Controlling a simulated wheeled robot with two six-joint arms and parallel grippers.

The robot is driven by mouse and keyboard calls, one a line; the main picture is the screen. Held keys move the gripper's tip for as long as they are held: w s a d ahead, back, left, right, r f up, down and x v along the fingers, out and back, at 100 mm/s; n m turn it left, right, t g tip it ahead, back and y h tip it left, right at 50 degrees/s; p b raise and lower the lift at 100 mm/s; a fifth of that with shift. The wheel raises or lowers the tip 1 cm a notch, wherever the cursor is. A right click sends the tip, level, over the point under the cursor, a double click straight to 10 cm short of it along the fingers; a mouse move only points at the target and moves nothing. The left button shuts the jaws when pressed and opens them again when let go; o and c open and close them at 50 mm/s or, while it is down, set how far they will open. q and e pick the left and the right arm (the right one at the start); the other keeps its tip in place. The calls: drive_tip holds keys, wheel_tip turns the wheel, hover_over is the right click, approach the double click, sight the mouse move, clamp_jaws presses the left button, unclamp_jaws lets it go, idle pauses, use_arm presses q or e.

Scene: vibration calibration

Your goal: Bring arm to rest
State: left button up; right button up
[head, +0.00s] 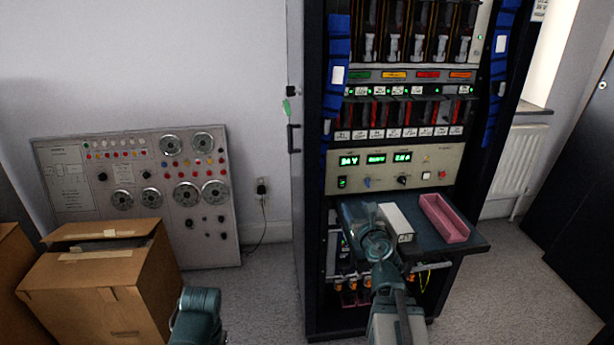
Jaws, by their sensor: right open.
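My right arm comes up from the bottom of the head view, in front of the tall dark rack (312,150). Its gripper (360,214) is open and lies over the left part of the rack's dark pull-out shelf (468,241). It is close to the left side of a white box (396,222); I cannot tell whether they touch. I see nothing held between the fingers. Part of my left arm shows at the bottom edge, left of the middle, but its gripper is not seen.
A pink open tray (443,218) sits on the shelf's right. A lit control panel (395,168) is just above. Carpet (255,300) is clear between the box and rack.

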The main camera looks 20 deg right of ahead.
drive_tip(key=shift+r, duration=0.1)
drive_tip(key=a+r+m+g+h+p, duration=0.25)
drive_tip(key=r+m+p, duration=0.3)
drive_tip(key=m, duration=0.45)
drive_tip(key=a+r+m+g+h+p, duration=0.1)
drive_tip(key=a+r+m+h+p, duration=0.2)
drive_tip(key=r+m+p, duration=0.45)
drive_tip(key=s+a+f+m+g+y+p, duration=0.2)
drive_tip(key=s+a, duration=0.4)
drive_tip(key=a, duration=0.3)
drive_tip(key=s+a+f+m+g+y+p, duration=0.3)
drive_tip(key=s+a+m+g, duration=0.3)
drive_tip(key=a, duration=0.3)
drive_tip(key=s+a+f+m+g+y+p, duration=0.2)
drive_tip(key=s+a+f+m+g+p, duration=0.2)
drive_tip(key=s+a, duration=0.4)
drive_tip(key=shift+s+a+g+y+p, duration=0.15)
drive_tip(key=shift+a+g+y+p, duration=0.25)
drive_tip(key=shift+a, duration=0.45)
drive_tip(key=shift+f, duration=0.1)
